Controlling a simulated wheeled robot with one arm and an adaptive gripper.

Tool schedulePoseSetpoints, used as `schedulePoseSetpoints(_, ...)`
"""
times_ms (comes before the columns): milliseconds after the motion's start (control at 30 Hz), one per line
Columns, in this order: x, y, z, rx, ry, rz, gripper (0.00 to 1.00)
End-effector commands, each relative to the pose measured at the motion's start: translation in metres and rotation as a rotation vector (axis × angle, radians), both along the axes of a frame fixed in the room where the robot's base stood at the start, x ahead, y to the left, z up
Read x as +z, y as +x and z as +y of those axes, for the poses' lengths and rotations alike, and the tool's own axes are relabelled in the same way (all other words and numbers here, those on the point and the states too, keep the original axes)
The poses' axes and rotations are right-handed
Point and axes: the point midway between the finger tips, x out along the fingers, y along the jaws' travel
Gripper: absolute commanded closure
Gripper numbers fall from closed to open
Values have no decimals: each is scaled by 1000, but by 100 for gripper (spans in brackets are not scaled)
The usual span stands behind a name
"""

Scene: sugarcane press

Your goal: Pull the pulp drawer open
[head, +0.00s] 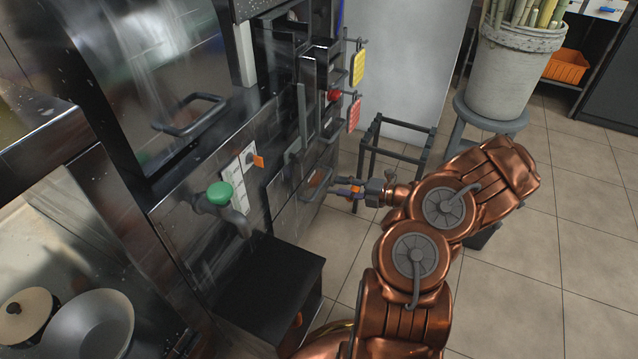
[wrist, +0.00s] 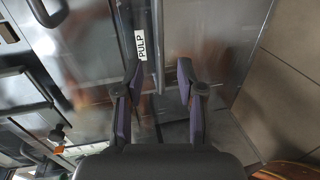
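A white PULP label (wrist: 141,45) sits on the metal front of the press in the wrist view. The bare metal front (wrist: 205,35) beside it spans the view's middle; which seam bounds the drawer is unclear. My gripper (wrist: 159,70) is open and empty, with its two purple-sided fingers apart, facing the labelled front. In the head view my gripper (head: 348,189) is just right of a small handle (head: 318,184) low on the press front. I cannot tell whether the fingers touch it. No gap around the drawer is visible.
A dark stool frame (head: 397,145) stands behind my gripper. A bucket of cane (head: 515,70) rests on a grey stool at the upper right. A green-knobbed tap (head: 219,193) and a black box (head: 268,285) are left of the gripper. Tiled floor (head: 565,220) is open at right.

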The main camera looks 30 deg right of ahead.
Motion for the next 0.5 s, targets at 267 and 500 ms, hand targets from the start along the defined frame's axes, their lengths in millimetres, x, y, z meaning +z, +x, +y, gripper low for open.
schedulePoseSetpoints(267, -10, 30, 18, 1, -3, -2, 62)
schedulePoseSetpoints(500, -13, 53, 32, 4, -3, -4, 62)
